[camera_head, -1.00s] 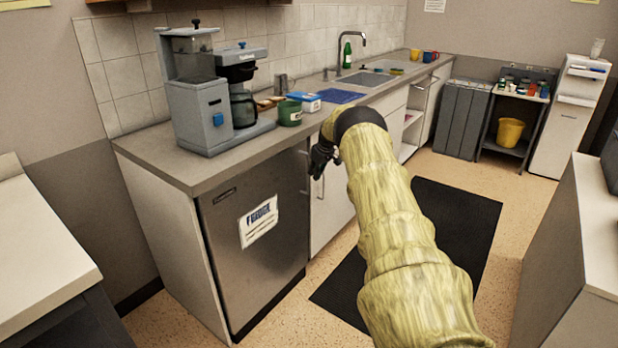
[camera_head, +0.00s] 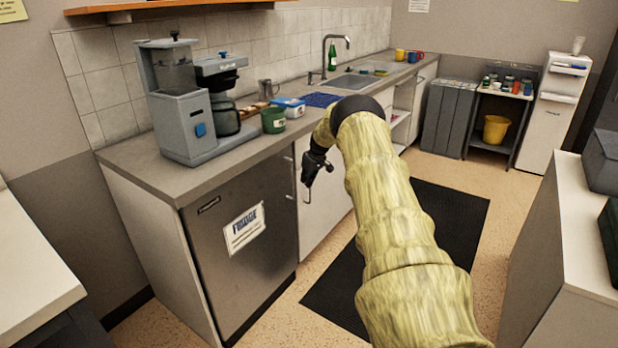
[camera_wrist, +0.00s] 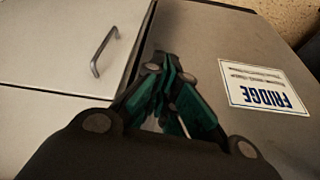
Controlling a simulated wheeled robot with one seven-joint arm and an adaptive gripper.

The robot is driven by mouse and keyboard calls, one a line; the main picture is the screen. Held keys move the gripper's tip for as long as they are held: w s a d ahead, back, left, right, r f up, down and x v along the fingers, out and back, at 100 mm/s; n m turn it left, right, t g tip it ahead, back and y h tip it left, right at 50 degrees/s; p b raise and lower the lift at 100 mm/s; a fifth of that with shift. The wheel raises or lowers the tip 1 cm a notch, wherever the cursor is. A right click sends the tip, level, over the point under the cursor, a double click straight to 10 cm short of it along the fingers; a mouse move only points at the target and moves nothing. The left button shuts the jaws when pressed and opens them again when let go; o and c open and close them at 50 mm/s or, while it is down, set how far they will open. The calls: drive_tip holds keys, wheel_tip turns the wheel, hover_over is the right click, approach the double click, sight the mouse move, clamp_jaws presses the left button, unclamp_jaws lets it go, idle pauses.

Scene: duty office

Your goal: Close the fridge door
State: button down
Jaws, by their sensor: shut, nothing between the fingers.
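The fridge is a low grey unit under the left end of the counter. Its fridge door (camera_head: 237,275) looks flush with the cabinet front, and a white "FRIDGE" label is on it. The door also shows in the wrist view (camera_wrist: 215,45), with the label (camera_wrist: 264,86) upside down at the right. My gripper (camera_head: 309,195) is shut and empty, near the door's right edge and in front of the white cabinet beside it. In the wrist view my gripper (camera_wrist: 170,75) points at the gap between door and cabinet. I cannot tell whether it touches the door.
A white cabinet door with a metal handle (camera_wrist: 104,52) is right of the fridge. A coffee machine (camera_head: 185,105), green mug (camera_head: 273,120) and sink (camera_head: 352,82) are on the counter (camera_head: 170,181). A dark mat (camera_head: 440,215) lies on the floor. Another counter (camera_head: 580,240) stands at right.

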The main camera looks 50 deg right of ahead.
drive_tip(key=v, duration=0.9)
drive_tip(key=shift+s+a+r, duration=0.15)
drive_tip(key=shift+a+r, duration=0.1)
drive_tip(key=shift+a, duration=0.15)
